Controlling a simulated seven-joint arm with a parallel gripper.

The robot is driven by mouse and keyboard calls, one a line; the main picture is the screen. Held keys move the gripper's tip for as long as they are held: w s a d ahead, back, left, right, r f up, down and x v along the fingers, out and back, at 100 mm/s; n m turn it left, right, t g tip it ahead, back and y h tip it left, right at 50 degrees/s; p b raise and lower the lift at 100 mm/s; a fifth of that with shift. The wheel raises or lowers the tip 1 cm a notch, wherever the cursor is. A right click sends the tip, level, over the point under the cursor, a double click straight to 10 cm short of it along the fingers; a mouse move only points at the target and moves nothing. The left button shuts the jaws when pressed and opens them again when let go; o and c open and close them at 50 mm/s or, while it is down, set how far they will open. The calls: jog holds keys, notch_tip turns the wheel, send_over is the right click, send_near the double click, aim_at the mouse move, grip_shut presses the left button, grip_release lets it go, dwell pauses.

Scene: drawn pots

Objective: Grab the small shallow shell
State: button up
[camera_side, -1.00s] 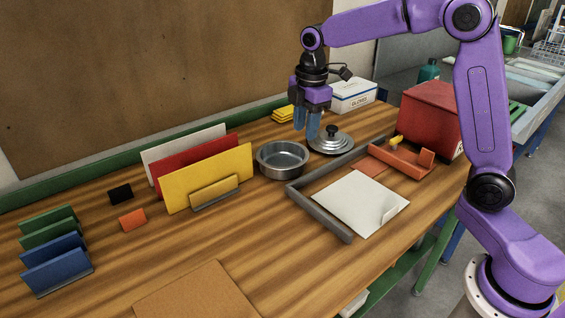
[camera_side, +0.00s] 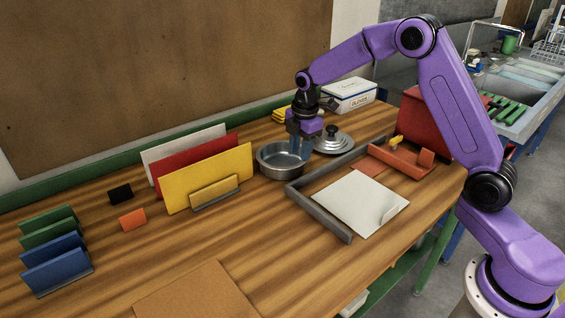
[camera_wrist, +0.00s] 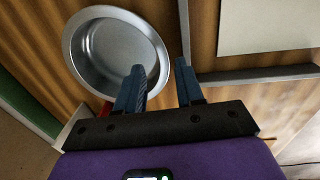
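The small shallow shell is a round, open metal pan (camera_side: 277,169) on the wooden table; in the wrist view it (camera_wrist: 108,45) is empty. My gripper (camera_side: 299,157) points down at the pan's right rim. In the wrist view my gripper (camera_wrist: 159,70) is open, with a clear gap between its blue fingers. One finger overlaps the inside of the pan and the other shows outside it, so the rim lies between them in that picture. I cannot tell whether either finger touches the pan.
A lid with a black knob (camera_side: 333,138) lies just right of the pan. A grey raised edging (camera_side: 318,214) borders a white sheet (camera_side: 358,203) in front. A yellow panel (camera_side: 213,178) stands upright to the left. A red box (camera_side: 421,118) stands at the right.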

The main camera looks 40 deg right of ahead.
aim_at(299, 166)
jog(key=shift+w+d+f, duration=0.1)
jog(key=shift+w+f, duration=0.05)
jog(key=shift+f, duration=1.55)
jog(key=shift+w+d+f, duration=0.1)
jog(key=shift+f, duration=1.55)
grip_shut()
